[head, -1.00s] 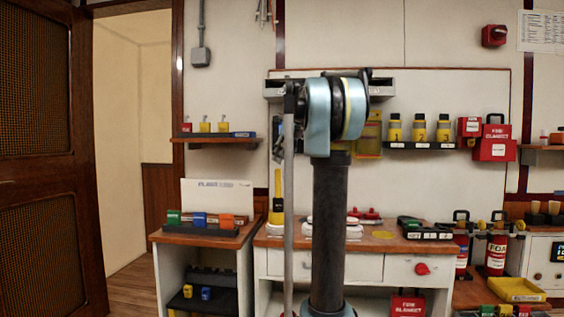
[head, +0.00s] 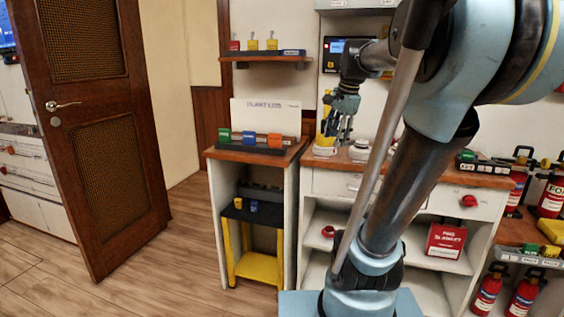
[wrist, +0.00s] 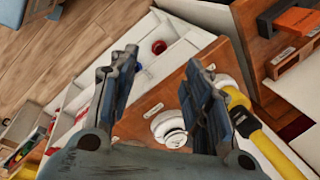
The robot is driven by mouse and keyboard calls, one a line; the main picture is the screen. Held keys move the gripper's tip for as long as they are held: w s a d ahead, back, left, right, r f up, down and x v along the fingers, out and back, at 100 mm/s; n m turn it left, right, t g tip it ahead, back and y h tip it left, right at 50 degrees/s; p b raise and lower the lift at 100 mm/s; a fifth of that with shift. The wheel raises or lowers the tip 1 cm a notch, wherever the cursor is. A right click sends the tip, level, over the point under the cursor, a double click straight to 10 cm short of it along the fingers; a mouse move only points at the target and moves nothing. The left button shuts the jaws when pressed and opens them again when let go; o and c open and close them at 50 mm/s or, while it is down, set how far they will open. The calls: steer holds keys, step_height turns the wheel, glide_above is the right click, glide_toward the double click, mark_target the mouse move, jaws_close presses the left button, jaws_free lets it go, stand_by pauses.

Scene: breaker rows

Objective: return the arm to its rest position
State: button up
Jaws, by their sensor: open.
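My gripper (head: 337,128) hangs above the left end of the white cabinet's wooden top (head: 424,172) in the head view, fingers pointing down. In the wrist view my gripper (wrist: 160,92) has its two fingers spread wide with nothing between them that it holds. A white round device (wrist: 168,128) on the wooden top shows between and below the fingers. My forearm and column cover the middle and right of the head view.
A small cabinet (head: 209,154) with a rack of green, blue and orange breakers (head: 248,139) stands left of the gripper. A wall shelf (head: 262,58) is above it. A brown door (head: 105,120) stands at the left. Floor (head: 150,270) is clear between door and cabinet.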

steer(key=s+f+n, duration=0.6)
steer(key=s+f, duration=0.4)
steer(key=f, duration=0.2)
steer(key=s+f+n+h, duration=0.1)
steer(key=s+f+n, duration=0.6)
steer(key=f, duration=0.5)
steer(key=s, duration=0.2)
steer(key=shift+s+d+f+n, duration=0.3)
steer(key=shift+s+d, duration=0.05)
steer(key=shift+d, duration=0.05)
